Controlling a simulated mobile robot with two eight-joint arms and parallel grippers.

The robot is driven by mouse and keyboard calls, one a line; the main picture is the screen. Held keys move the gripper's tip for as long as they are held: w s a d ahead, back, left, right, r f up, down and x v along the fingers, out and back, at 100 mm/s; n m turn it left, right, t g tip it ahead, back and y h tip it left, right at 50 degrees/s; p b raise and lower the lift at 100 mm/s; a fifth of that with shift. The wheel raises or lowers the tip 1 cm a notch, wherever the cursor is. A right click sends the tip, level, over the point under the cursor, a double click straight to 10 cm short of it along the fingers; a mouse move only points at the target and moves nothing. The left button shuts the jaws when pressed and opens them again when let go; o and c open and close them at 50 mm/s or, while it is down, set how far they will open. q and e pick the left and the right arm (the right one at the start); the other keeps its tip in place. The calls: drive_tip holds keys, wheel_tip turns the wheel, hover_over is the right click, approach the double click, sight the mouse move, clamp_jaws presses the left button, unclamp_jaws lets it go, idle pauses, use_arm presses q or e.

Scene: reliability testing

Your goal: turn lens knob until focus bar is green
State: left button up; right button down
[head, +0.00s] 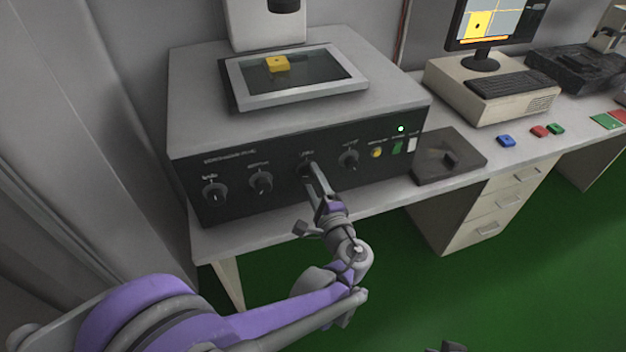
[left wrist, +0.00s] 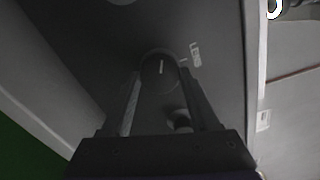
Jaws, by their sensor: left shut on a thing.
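The microscope's black front panel (head: 230,188) carries a row of dark round knobs. My left gripper (head: 310,166) is shut on the third knob from the left, the lens knob (head: 301,171). In the left wrist view its two fingers lie on either side of the dark knob (left wrist: 159,68), which has a white pointer line. The knob's label is too small to read in the head view. The monitor (head: 497,22) at the upper right shows a yellow part, with an orange focus bar (head: 483,41) below it. A small dark shape at the bottom edge may be part of my right arm.
A yellow block (head: 278,64) lies on the stage (head: 325,68) on top of the unit. A keyboard (head: 500,84) and blue, red and green pieces lie farther right. A grey curtain or wall is at left.

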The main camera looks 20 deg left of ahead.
use_arm(q)
drive_tip(key=shift+n, duration=0.8)
drive_tip(key=o, duration=1.4)
drive_tip(key=shift+c, duration=0.2)
drive_tip(key=v, duration=1.1)
drive_tip(key=shift+w, duration=0.1)
